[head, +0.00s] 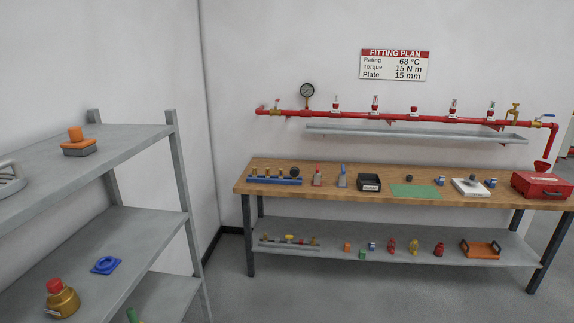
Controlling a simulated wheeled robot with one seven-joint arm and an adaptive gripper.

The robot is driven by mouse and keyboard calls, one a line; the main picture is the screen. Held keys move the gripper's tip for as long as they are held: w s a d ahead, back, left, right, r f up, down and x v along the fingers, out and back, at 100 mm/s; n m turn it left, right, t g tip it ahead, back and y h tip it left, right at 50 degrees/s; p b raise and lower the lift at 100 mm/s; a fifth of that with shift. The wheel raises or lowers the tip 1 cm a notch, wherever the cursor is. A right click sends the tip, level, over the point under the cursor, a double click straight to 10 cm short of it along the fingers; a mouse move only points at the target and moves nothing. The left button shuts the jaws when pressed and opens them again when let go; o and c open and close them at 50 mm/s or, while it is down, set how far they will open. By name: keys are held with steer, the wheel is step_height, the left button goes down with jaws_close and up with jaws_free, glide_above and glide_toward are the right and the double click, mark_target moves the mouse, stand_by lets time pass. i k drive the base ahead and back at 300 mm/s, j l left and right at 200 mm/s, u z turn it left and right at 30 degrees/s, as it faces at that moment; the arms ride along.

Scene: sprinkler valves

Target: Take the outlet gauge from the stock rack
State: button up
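The grey metal rack (130,144) at the left is the only tall rack in view, and its left part is cut off. I cannot make out a gauge on its visible shelves. Its top shelf holds a grey block with an orange knob (78,147) and a pale grey rounded thing (10,181) cut by the left edge. Its middle shelf holds a flat blue ring plate (106,265) and a brass fitting with a red top (62,301). A green thing (132,315) shows partly on the lower shelf. My gripper is not in view.
A round gauge (307,90) stands on the red wall pipe (350,115). A wooden workbench (330,168) with small parts and a red box (541,185) stands against the wall. Its lower shelf (350,250) holds several fittings. Grey floor (330,297) lies clear before it.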

mark_target(294, 170)
steer(key=i+j, duration=0.15)
steer(key=i, duration=0.35)
steer(key=i+j, duration=0.1)
steer(key=i, duration=0.45)
steer(key=i+j, duration=0.15)
steer(key=i, duration=0.35)
steer(key=i+j, duration=0.1)
steer(key=i, duration=0.45)
steer(key=i+j+z, duration=0.75)
steer(key=i+j, duration=0.25)
steer(key=j, duration=0.1)
